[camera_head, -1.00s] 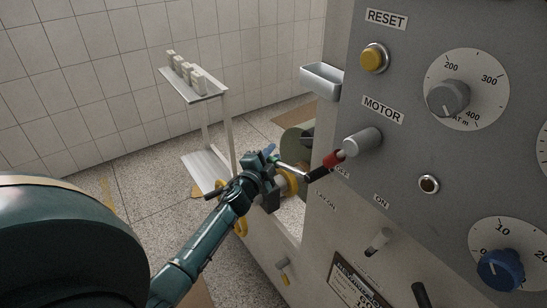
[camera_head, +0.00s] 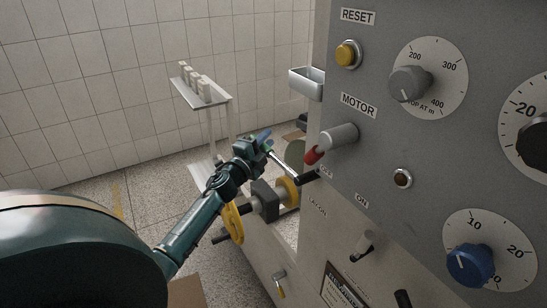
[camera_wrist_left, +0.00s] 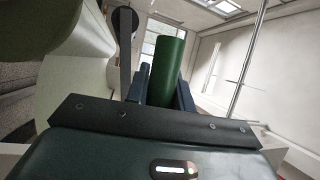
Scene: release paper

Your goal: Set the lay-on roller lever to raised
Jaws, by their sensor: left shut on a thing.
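The lever shows in the head view as a thin metal rod (camera_head: 283,163) running from a black end (camera_head: 306,177) beside the panel up and left to my left gripper (camera_head: 257,143). In the left wrist view, a green cylindrical grip (camera_wrist_left: 167,70) stands between the two fingers of my left gripper (camera_wrist_left: 163,88), which is shut on it. In the head view the fingers hide most of the grip. The rod slants upward from the panel side. I cannot read a raised mark for the lever. My right gripper is not in view.
The grey panel (camera_head: 375,150) with MOTOR switch (camera_head: 338,137), RESET button (camera_head: 348,54) and dials fills the right. A yellow handwheel (camera_head: 231,222) and a dark block with a yellow ring (camera_head: 287,191) lie below my arm. A stand (camera_head: 203,95) holds several pale blocks behind.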

